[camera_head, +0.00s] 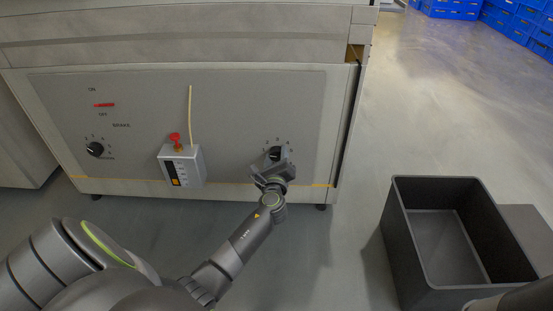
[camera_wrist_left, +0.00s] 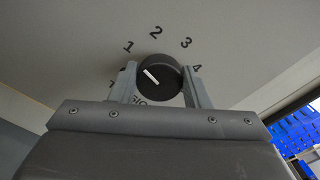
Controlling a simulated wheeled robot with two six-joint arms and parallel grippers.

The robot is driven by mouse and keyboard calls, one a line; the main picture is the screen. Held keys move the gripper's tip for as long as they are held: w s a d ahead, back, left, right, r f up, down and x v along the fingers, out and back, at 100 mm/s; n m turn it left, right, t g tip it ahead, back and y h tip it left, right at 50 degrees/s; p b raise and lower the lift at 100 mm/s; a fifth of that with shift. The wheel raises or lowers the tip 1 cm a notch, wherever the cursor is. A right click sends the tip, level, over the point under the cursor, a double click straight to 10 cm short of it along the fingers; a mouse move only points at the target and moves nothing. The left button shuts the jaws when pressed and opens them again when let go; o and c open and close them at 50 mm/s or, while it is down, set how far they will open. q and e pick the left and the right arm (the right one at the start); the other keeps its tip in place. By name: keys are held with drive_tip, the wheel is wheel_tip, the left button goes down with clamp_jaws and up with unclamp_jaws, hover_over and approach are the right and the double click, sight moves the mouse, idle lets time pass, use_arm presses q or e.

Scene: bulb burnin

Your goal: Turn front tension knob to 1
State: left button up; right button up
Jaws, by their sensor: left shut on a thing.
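A round black knob (camera_head: 276,153) is on the right part of the grey machine panel, and it shows large in the left wrist view (camera_wrist_left: 167,84). Its white pointer line slants up and left, roughly toward the printed 1 (camera_wrist_left: 128,47) and a little below it. The numbers 2, 3 and 4 run over the top to the right. The label under the knob is mostly hidden by my gripper. My left gripper (camera_head: 273,169) is shut on this knob, one finger on each side (camera_wrist_left: 160,88). My right gripper is out of view.
A second black knob (camera_head: 95,149) with a number scale is at the panel's left, below a red switch (camera_head: 104,105). A dark open bin (camera_head: 392,230) stands on the floor at right.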

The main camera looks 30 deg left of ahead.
use_arm(q)
drive_tip(key=shift+f+n, duration=0.1)
drive_tip(key=shift+n, duration=0.8)
drive_tip(key=o, duration=1)
drive_tip(key=shift+c, duration=0.2)
